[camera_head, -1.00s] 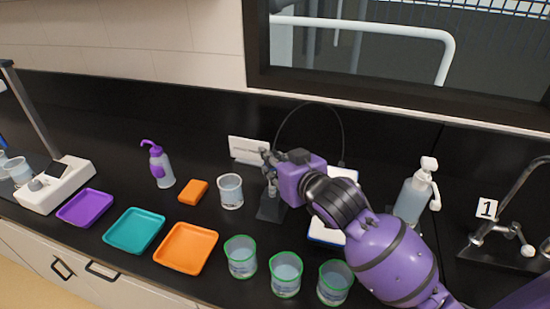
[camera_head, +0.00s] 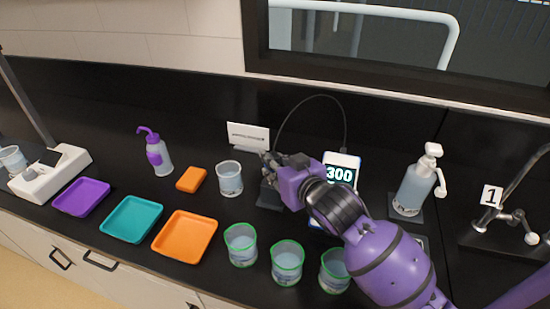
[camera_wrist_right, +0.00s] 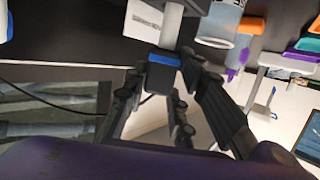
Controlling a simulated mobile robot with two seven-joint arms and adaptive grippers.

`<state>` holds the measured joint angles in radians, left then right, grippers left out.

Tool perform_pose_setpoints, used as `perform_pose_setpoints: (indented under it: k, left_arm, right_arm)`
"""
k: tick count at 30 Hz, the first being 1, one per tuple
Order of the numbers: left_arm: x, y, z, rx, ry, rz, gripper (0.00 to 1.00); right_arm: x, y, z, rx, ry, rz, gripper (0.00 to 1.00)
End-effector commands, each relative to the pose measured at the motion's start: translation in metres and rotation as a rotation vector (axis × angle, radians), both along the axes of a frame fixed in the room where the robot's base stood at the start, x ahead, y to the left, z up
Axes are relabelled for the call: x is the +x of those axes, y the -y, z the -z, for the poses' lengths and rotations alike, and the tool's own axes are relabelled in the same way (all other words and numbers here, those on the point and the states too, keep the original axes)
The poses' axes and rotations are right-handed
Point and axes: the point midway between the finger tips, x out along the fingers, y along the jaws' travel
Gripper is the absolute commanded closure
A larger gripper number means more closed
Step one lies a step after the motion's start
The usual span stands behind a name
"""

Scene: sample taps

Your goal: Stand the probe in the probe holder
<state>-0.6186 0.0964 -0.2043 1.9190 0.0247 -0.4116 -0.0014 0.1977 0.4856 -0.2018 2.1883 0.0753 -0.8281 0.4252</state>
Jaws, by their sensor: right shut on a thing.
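The probe (camera_wrist_right: 164,59) shows in the right wrist view as a blue end with a pale body, between the fingers of my right gripper (camera_wrist_right: 160,80). In the head view my right gripper (camera_head: 269,165) is shut on it just above the dark probe holder (camera_head: 268,198). The probe is largely hidden there by the gripper, so I cannot tell whether its tip is inside the holder. A thin black cable (camera_head: 303,101) arcs from behind the gripper to the meter (camera_head: 341,168), which reads 300. My left gripper is not in view.
A clear beaker (camera_head: 229,179) stands left of the holder. Three green-rimmed beakers, one of them (camera_head: 241,246), stand in front. A white card (camera_head: 248,137) stands behind. A pump bottle (camera_head: 414,186) is to the right; coloured trays, including an orange one (camera_head: 185,237), lie left.

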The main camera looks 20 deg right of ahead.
Motion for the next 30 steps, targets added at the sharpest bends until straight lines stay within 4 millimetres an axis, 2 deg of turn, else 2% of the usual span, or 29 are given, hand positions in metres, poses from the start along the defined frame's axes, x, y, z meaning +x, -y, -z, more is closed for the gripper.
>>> perform_pose_setpoints:
  k: [13, 14, 18, 25, 30]
  left_arm:
    - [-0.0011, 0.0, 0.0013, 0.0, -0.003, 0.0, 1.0]
    - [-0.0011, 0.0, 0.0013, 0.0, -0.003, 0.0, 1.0]
    - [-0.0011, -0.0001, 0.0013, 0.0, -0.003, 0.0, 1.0]
    - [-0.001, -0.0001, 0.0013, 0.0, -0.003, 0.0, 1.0]
    - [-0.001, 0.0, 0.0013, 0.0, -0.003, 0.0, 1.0]
  right_arm:
    - [0.0001, 0.0002, 0.0029, -0.001, 0.001, 0.001, 0.98]
    - [0.0001, 0.0002, 0.0029, -0.001, 0.001, 0.001, 0.72]
    - [0.0, 0.0002, 0.003, -0.001, 0.001, 0.0, 0.53]
    - [0.0, 0.0002, 0.0036, -0.001, 0.0, 0.001, 0.52]
    - [-0.0001, 0.0002, 0.0037, -0.001, 0.0, 0.001, 0.3]
